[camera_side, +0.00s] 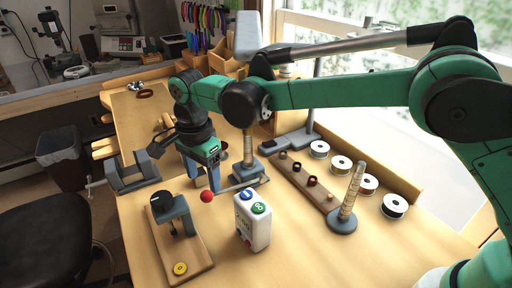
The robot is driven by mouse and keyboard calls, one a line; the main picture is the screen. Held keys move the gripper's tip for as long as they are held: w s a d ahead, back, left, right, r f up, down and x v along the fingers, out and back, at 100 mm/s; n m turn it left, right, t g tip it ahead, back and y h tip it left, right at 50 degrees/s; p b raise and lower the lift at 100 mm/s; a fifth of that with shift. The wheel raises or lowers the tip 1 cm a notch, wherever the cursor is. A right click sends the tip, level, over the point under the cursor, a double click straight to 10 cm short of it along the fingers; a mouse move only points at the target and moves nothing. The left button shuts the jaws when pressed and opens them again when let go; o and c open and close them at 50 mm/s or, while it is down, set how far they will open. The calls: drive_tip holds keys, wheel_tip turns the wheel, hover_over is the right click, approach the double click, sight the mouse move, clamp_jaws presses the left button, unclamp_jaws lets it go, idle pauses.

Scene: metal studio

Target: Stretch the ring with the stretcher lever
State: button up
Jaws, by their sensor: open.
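My gripper (204,184) points down with its blue fingers apart, near the middle of the bench. A red ball knob (207,196) sits just below and in front of the fingertips; I cannot tell whether they touch it. The knob ends a thin lever (233,187) that runs right to the grey base of the ring stretcher (262,170). I cannot make out a ring on that post. Small rings (312,181) stand on a wooden strip (325,196) to the right.
A white box with blue and green buttons (252,222) stands in front of the lever. A clamp on a wooden board (178,216) is front left, a vise (133,172) at left. A ringed mandrel (350,195) and several spools (394,206) are right. The front right bench is clear.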

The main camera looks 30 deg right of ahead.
sight(207, 193)
wheel_tip(207, 193, down, 5)
idle(0.3)
drive_tip(key=shift+c, duration=0.2)
clamp_jaws()
drive_tip(key=shift+s, duration=0.1)
idle(1.1)
